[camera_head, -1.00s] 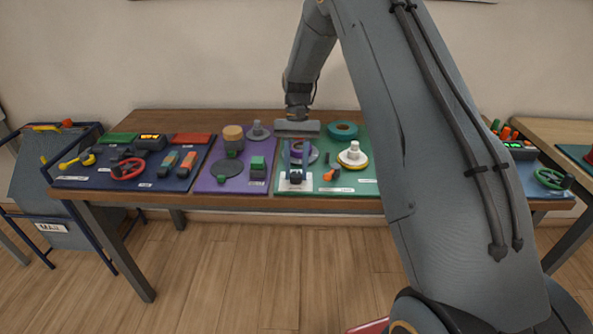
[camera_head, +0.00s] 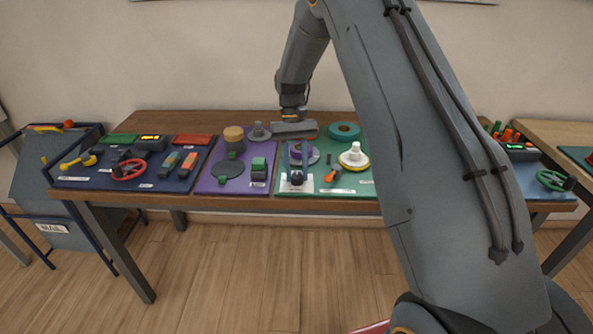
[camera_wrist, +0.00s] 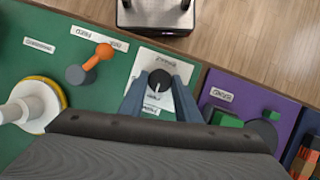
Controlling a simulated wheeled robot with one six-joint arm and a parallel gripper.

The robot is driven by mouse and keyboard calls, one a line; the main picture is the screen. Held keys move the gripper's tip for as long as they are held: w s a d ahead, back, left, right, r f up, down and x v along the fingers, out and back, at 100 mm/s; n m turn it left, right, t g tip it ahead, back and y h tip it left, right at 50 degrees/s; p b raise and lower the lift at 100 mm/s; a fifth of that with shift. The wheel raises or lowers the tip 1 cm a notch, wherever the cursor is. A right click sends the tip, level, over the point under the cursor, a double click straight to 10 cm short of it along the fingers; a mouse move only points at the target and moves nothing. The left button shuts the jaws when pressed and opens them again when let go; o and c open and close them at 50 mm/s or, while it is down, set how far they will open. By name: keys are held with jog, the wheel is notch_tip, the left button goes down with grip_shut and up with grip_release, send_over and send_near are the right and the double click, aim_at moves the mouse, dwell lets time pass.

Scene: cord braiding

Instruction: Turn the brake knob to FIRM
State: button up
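The brake knob (camera_wrist: 159,84) is a round black knob with a white pointer mark, on a white plate (camera_wrist: 139,66) with small print in the wrist view. The print is too small and turned to read surely, so I cannot tell which setting is marked. The knob also shows in the head view (camera_head: 296,179) near the green mat's front edge. My gripper (camera_wrist: 161,88) points down with its two blue-grey fingers apart, one on each side of the knob. I cannot make out firm contact. In the head view my gripper (camera_head: 296,160) stands over the plate.
An orange-handled lever (camera_wrist: 98,57) and a white spool on a yellow-rimmed base (camera_wrist: 30,108) lie to one side in the wrist view. A purple mat (camera_wrist: 240,96) with green blocks lies on the other.

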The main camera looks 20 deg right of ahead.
jog(key=o, duration=0.4)
jog(key=b+v, duration=0.2)
jog(key=v, duration=0.6)
jog(key=shift+a, duration=0.1)
